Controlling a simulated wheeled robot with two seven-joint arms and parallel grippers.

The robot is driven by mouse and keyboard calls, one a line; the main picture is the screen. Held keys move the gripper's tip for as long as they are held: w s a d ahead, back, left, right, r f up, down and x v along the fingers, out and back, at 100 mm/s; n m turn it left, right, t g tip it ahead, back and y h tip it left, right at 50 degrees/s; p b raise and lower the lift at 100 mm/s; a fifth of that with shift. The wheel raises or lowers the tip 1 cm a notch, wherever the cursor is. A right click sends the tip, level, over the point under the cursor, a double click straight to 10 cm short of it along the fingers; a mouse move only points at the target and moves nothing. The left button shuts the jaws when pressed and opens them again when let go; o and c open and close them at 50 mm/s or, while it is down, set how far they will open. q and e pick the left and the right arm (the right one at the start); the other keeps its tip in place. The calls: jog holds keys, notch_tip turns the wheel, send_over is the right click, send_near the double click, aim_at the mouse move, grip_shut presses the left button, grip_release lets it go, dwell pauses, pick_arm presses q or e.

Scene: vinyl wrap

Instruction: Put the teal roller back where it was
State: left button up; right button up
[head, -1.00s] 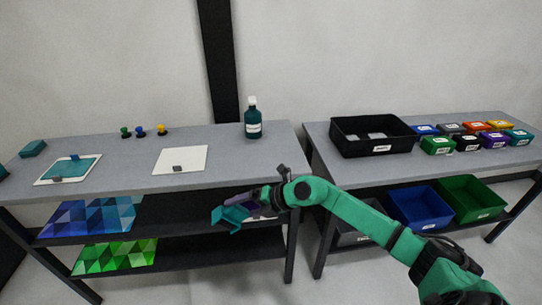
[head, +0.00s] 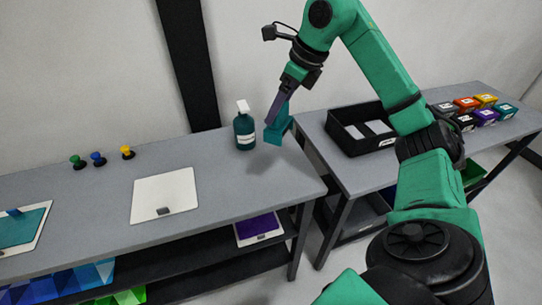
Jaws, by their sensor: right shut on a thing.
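My right gripper (head: 275,116) is shut on a teal, angular piece that I take to be the teal roller (head: 279,128). It holds the piece up near the right end of the left table (head: 90,205), just right of the teal spray bottle (head: 245,128). The fingers partly hide the piece, and I cannot tell whether it touches the tabletop. My left gripper is not in view.
A white board (head: 165,190) lies on the left table, with green, blue and yellow knobs (head: 98,159) behind it. A purple sheet (head: 258,228) sits on the shelf below. A black tray (head: 345,140) and small coloured boxes (head: 487,101) stand on the right table.

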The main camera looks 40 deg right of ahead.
aim_at(286, 126)
jog(key=f+b, duration=0.1)
jog(key=f, duration=0.2)
jog(key=s+f+b, duration=0.1)
jog(key=f, duration=0.2)
jog(key=shift+s+f, duration=0.2)
jog(key=shift+f, duration=0.05)
notch_tip(286, 126, down, 3)
jog(key=shift+w+r+b, duration=0.1)
jog(key=shift+w+b, duration=0.05)
jog(key=shift+b, duration=0.15)
jog(key=f, duration=0.7)
jog(key=shift+w, duration=0.25)
jog(key=shift+w+f, duration=0.1)
jog(key=shift+f, duration=0.05)
jog(key=shift+s+f+b, duration=0.2)
jog(key=shift+f+b, duration=0.15)
jog(key=shift+b, duration=0.1)
jog(key=shift+s+a+f+b, duration=0.1)
jog(key=shift+f+b, duration=0.2)
jog(key=c, duration=0.4)
jog(key=o, duration=1.3)
jog(key=shift+w, duration=0.3)
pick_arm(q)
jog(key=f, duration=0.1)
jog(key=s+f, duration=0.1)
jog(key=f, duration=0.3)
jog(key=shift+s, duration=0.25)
pick_arm(e)
jog(key=shift+s+r, duration=0.1)
